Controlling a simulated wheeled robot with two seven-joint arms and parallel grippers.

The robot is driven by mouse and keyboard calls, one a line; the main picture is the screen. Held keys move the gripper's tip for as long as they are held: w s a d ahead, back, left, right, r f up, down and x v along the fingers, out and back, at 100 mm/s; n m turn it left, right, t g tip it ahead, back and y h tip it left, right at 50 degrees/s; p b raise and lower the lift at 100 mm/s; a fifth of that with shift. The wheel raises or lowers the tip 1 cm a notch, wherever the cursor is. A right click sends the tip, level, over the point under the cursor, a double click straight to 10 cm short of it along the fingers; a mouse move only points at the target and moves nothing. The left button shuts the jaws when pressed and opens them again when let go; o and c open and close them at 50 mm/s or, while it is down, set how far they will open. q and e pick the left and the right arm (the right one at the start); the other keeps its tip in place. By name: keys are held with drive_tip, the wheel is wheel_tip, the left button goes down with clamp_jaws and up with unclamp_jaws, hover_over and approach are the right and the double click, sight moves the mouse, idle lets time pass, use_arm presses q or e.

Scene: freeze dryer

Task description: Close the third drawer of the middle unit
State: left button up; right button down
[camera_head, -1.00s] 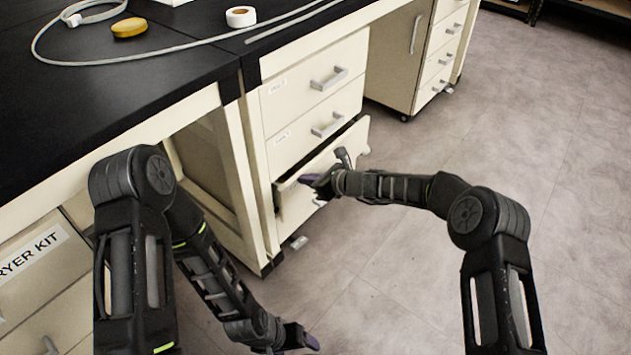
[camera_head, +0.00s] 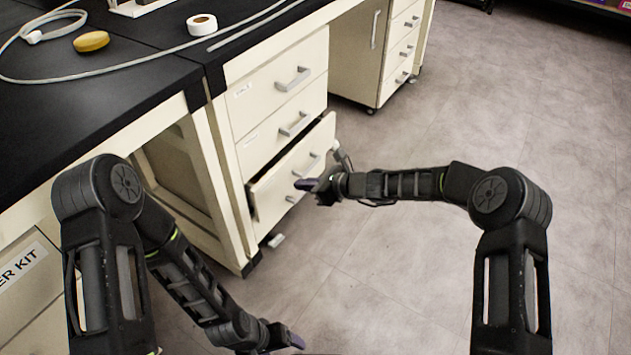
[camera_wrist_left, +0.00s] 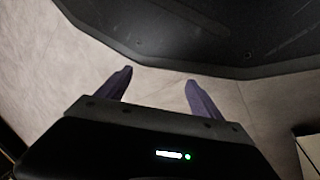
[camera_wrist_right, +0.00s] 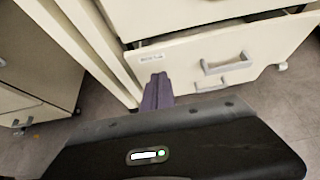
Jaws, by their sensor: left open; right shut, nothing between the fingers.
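The third drawer (camera_head: 277,210) of the middle unit is partly pulled out, with a dark gap along its top edge. Its pale front, label and grey handle also show in the right wrist view (camera_wrist_right: 185,72). My right gripper (camera_head: 308,185) is shut and empty in front of this drawer's front. Its purple fingers (camera_wrist_right: 157,92) point at the front below the label; I cannot tell whether they touch it. My left gripper (camera_head: 292,342) is low over the floor, away from the drawer. Its fingers (camera_wrist_left: 160,85) are apart and empty in the left wrist view.
Two drawers above, the top one (camera_head: 265,98) and the second (camera_head: 270,142), look shut. A black worktop (camera_head: 130,90) holds a white tape roll (camera_head: 201,25), a yellow disc (camera_head: 91,41) and a hose. Another drawer unit (camera_head: 352,55) stands behind. Floor (camera_head: 430,250) at right is clear.

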use_arm(q)
drive_tip(key=shift+s+r+p, duration=0.15)
drive_tip(key=shift+r+p, duration=0.25)
drive_tip(key=shift+r, duration=0.35)
use_arm(e)
drive_tip(key=v, duration=0.4)
drive_tip(key=shift+s+d+r, duration=0.1)
drive_tip(key=shift+s+d, duration=0.05)
drive_tip(key=shift+d, duration=0.05)
use_arm(q)
drive_tip(key=shift+c, duration=0.6)
drive_tip(key=c, duration=0.4)
drive_tip(key=shift+c, duration=1.4)
use_arm(e)
drive_tip(key=s+d+f+n+g+h, duration=0.25)
drive_tip(key=s+f+n, duration=0.25)
drive_tip(key=s+f, duration=0.3)
drive_tip(key=s+d+f+n+g+h, duration=0.2)
drive_tip(key=s+d+f+n, duration=0.15)
drive_tip(key=s+f, duration=0.45)
drive_tip(key=s+d+n+h, duration=0.1)
drive_tip(key=s+d+n, duration=0.1)
drive_tip(key=s+n, duration=0.5)
drive_tip(key=s+d+f+n+h, duration=0.1)
drive_tip(key=s+n, duration=0.5)
drive_tip(key=s, duration=0.7)
drive_tip(key=shift+d+f+n, duration=0.2)
drive_tip(key=shift+d+n, duration=0.15)
drive_tip(key=shift+d, duration=0.4)
